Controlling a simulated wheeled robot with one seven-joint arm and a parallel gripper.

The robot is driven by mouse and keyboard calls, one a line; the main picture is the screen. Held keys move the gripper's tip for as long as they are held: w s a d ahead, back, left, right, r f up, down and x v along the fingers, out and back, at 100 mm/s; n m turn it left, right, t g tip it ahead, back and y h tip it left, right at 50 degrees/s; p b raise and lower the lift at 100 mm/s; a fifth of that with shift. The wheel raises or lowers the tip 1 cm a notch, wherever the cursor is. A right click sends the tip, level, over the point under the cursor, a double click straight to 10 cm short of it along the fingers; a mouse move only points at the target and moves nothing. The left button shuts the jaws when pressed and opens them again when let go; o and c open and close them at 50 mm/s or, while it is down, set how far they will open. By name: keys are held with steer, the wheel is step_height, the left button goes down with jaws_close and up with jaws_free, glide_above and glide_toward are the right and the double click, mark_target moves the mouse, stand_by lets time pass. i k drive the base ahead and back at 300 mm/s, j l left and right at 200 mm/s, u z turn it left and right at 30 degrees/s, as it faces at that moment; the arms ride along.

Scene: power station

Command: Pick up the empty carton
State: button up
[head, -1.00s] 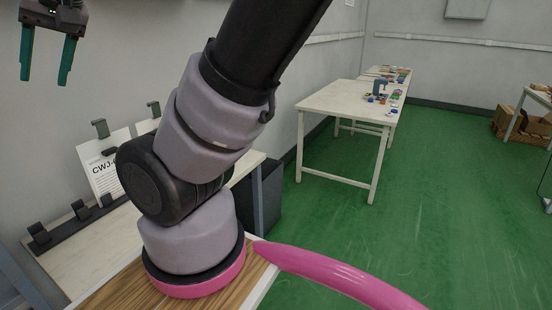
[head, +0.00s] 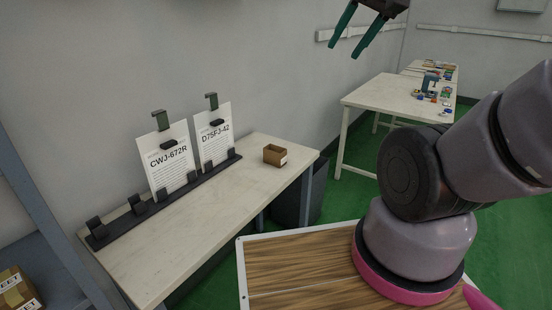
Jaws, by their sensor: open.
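A small open-topped brown carton (head: 275,155) with a white label stands on the right part of a pale table (head: 218,207) by the wall. Its inside looks empty from here. My gripper (head: 351,44) is at the top of the head view, its two teal fingers spread and nothing between them. It hangs in the air above and to the right of the carton, well apart from it.
Two printed sheets (head: 168,160) stand in a dark clip rack (head: 165,199) behind the carton's left. A wooden tabletop (head: 300,262) is in front. A dark bin (head: 297,205) stands beside the pale table. A taped box (head: 18,290) sits on a shelf at lower left.

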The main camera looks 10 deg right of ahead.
mark_target(275, 156)
steer(key=i+l+u, duration=0.3)
steer(key=i+l, duration=0.4)
steer(key=i, duration=0.15)
